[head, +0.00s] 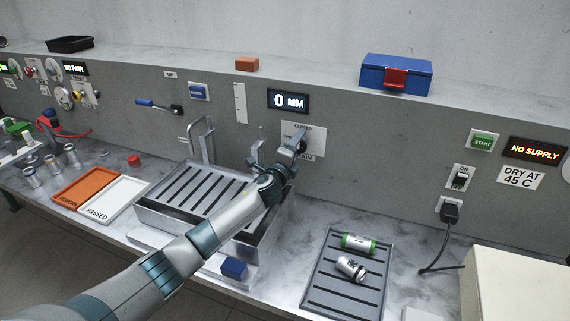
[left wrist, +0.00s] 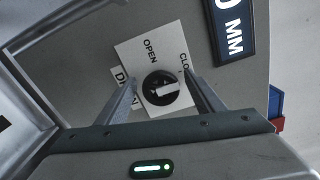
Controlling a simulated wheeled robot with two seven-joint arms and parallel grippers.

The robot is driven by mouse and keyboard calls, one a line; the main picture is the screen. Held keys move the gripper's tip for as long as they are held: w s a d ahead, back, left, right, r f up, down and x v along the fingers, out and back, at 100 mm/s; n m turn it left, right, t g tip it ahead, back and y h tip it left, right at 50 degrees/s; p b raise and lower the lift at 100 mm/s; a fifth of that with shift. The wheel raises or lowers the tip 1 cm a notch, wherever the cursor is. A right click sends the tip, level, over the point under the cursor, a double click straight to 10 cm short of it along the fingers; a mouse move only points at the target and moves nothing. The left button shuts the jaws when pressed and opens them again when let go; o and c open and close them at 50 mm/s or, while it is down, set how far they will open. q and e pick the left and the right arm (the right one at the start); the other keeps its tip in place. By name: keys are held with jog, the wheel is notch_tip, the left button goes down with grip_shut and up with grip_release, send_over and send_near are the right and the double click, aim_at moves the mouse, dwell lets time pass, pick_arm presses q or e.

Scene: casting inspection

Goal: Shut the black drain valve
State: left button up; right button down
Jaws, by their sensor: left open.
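The black drain valve (head: 302,146) is a round knob on a white plate (head: 316,131) on the grey back wall, partly hidden by my gripper in the head view. In the left wrist view the black knob (left wrist: 153,79) carries a white bar, and the plate (left wrist: 130,53) reads OPEN, with CLOSED and DRAIN partly covered. Which label the bar points to is unclear. My left gripper (head: 277,152) is open in front of the plate. In the left wrist view its fingers (left wrist: 160,86) stand either side of the knob, with visible gaps. My right gripper is not in view.
Below my arm is a slatted metal sink (head: 150,206) with a tap (head: 208,140). A 0 MM display (head: 288,101) is above the valve. A grey slatted tray (head: 325,285) with two cylinders lies right. Marble counter around it is partly clear.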

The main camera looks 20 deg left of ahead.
pick_arm(q)
jog(key=s+b, duration=0.3)
jog(key=s, duration=1.4)
jog(key=shift+a+b, duration=0.25)
jog(key=shift+b, duration=0.1)
